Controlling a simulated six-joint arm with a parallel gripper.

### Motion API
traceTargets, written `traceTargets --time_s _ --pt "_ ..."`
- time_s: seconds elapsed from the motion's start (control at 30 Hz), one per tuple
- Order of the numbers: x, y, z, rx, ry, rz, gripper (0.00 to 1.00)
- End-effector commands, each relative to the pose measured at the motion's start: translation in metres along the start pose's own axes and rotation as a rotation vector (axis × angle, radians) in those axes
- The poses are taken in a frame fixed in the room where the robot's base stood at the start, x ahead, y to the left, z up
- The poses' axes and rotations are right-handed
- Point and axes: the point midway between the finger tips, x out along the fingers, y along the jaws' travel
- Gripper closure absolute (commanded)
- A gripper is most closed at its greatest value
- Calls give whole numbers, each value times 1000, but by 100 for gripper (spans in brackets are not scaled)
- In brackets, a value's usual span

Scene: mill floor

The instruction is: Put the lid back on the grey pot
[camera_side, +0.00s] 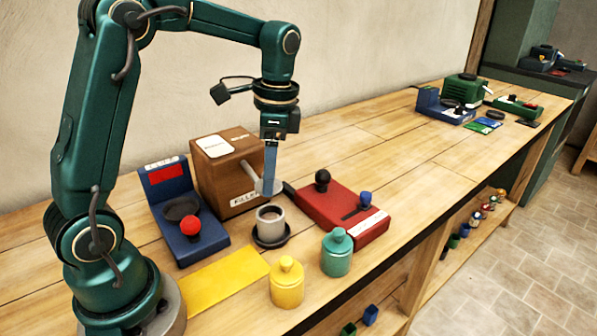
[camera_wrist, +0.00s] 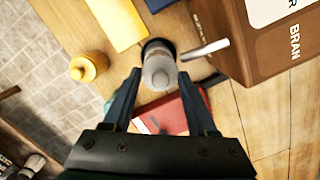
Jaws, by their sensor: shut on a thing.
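The grey pot (camera_side: 270,225) stands upright and uncovered on a dark saucer (camera_side: 287,237), with something brown inside. My gripper (camera_side: 269,182) points down and is shut on the pale grey lid (camera_side: 264,188), which is held just above the pot in the side view. In the wrist view the grey lid (camera_wrist: 159,72) sits between the fingertips of my gripper (camera_wrist: 159,78) and hides most of the pot. The dark saucer rim (camera_wrist: 152,44) shows behind it. The exact alignment of lid and pot cannot be told.
A brown box (camera_side: 222,178) with a metal lever (camera_side: 248,170) stands close behind-left. A blue device (camera_side: 196,245), a red device (camera_side: 335,213), a yellow pot (camera_side: 287,288), a teal pot (camera_side: 337,260) and a yellow mat (camera_side: 222,283) surround the grey pot.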

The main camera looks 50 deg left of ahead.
Motion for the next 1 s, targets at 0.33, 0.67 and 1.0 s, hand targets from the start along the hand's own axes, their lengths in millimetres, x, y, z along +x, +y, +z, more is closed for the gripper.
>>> traceTargets --time_s 0.33,0.67,1.0 --pt "33 1 -3 0 -3 2 100" --pt "52 1 -6 0 -2 1 100" --pt "54 1 -6 0 -1 0 100"
